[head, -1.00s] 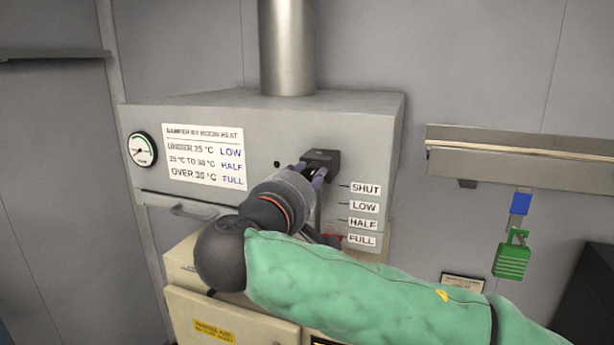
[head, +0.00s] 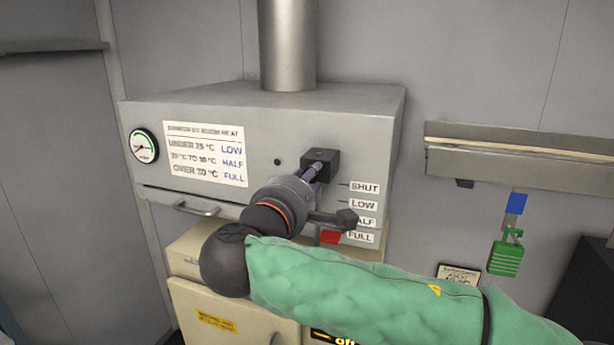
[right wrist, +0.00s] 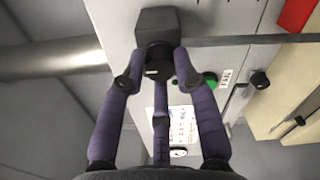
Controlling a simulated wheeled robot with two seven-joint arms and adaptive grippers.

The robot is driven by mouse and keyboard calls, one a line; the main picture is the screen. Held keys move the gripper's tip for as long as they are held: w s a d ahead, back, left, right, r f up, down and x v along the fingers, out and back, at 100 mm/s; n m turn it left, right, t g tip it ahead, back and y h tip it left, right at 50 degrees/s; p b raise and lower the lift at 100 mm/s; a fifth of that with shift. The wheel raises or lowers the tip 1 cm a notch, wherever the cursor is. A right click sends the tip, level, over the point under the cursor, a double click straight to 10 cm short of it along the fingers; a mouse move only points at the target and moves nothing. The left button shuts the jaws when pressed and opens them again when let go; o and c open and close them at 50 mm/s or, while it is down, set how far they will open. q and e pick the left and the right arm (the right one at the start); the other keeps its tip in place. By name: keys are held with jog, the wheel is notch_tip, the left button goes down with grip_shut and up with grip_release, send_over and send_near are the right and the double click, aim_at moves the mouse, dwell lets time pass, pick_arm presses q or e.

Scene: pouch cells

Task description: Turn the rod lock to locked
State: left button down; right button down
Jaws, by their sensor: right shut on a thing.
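The rod lock is a black block (head: 321,163) on the front of the grey damper box, beside the scale SHUT, LOW, HALF, FULL. In the right wrist view the block (right wrist: 156,24) carries a round black knob (right wrist: 158,62). My right gripper (head: 318,171) is at the block, its purple fingers closed around the knob; they also show in the right wrist view (right wrist: 158,75). A dark straight rod (right wrist: 250,40) runs from the block to the right there. In the head view my gripper hides most of the knob. I cannot read which way the lock is set.
The grey damper box (head: 365,125) has a pipe (head: 287,45) on top, a gauge (head: 144,146), a temperature card (head: 206,153) and a handle (head: 197,209). A red piece (head: 330,237) sits beside FULL. A green padlock (head: 506,258) hangs right, below a wall rail (head: 520,165).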

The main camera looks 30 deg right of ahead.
jog(key=shift+f, duration=0.1)
dwell(0.3)
jog(key=c, duration=0.9)
grip_release()
jog(key=v, duration=1.2)
